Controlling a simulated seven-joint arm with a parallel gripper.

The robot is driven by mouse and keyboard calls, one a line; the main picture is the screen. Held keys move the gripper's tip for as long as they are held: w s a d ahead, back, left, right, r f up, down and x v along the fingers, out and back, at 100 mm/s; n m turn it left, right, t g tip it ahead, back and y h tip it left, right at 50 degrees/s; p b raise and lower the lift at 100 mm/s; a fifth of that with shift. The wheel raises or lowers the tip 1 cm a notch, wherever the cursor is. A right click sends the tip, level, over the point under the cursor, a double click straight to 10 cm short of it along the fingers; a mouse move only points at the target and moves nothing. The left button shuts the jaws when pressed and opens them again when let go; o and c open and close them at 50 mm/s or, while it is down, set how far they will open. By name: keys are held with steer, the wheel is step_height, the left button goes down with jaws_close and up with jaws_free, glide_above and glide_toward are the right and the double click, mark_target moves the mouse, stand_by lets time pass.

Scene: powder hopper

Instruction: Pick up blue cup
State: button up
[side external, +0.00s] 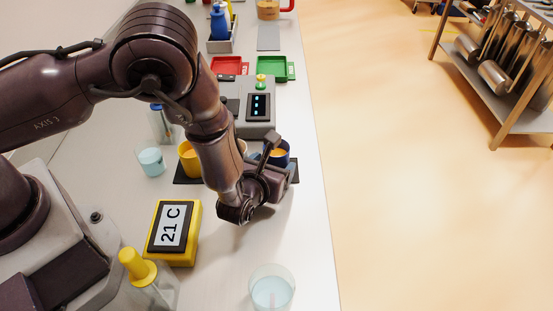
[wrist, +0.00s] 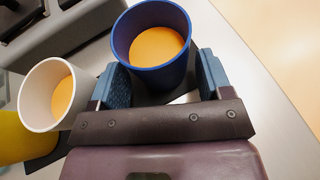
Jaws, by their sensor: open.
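The blue cup (wrist: 152,73) holds orange powder and stands upright on a dark mat (side external: 294,176). In the side view the blue cup (side external: 283,150) shows just behind my gripper (side external: 272,158), partly covered by it. In the wrist view my gripper (wrist: 163,82) is open, with one blue-padded finger on each side of the near part of the blue cup. The fingers look close to its wall; I cannot tell whether they touch it.
A white cup (wrist: 45,94) with orange powder and a yellow cup (side external: 189,158) stand left of the blue cup. A grey device with a display (side external: 259,106) stands behind. A yellow 21 C display (side external: 172,232) and a clear beaker (side external: 271,289) stand in front.

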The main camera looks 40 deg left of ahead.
steer(key=shift+w+a+f, duration=0.2)
steer(key=shift+w, duration=0.3)
steer(key=c, duration=0.7)
steer(key=shift+c, duration=0.2)
steer(key=shift+r, duration=0.15)
